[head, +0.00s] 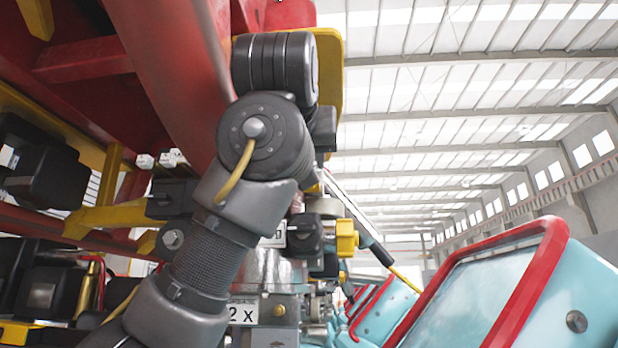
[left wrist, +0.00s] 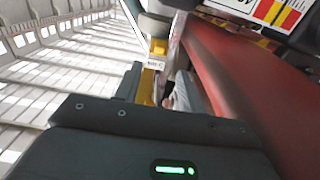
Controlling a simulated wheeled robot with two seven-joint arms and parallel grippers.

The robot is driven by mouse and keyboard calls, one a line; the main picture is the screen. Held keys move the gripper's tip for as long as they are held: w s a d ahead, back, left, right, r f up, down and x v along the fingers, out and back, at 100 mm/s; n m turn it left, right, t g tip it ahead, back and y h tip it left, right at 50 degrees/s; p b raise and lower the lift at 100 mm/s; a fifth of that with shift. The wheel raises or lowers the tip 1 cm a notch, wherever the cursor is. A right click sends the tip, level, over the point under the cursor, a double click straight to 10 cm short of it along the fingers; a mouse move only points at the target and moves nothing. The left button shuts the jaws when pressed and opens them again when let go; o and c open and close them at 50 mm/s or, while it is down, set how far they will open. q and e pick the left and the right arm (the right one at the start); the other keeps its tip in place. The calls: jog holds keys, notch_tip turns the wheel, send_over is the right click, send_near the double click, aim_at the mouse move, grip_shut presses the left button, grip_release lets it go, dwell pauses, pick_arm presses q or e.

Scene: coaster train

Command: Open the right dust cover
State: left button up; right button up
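In the left wrist view my left gripper (left wrist: 158,92) shows as a dark body with a green light. A dark finger stands on the left and a grey one on the right, apart, with a yellow part (left wrist: 148,86) and a white label (left wrist: 154,65) seen between and beyond them. I see no contact. In the head view a dark jointed arm with a ribbed sleeve rises from the bottom left; the gripper end cannot be made out. I cannot tell any dust cover for certain. Plates (head: 243,313), one reading "2 X", sit on metal equipment behind the arm. My right gripper is not in view.
A large red beam (head: 165,60) fills the upper left, close to the arm. Black units (head: 45,175) and yellow brackets (head: 112,215) sit at left. A yellow knob (head: 346,238) is right of the arm. Light-blue train cars with red rims (head: 545,255) stand at lower right.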

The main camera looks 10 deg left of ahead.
pick_arm(q)
jog(key=p, duration=0.5)
send_near(312, 191)
jog(key=w, duration=0.3)
jog(key=shift+w+r, duration=0.25)
jog(key=shift+r, duration=0.05)
jog(key=shift+w+f, duration=0.1)
jog(key=shift+w, duration=0.25)
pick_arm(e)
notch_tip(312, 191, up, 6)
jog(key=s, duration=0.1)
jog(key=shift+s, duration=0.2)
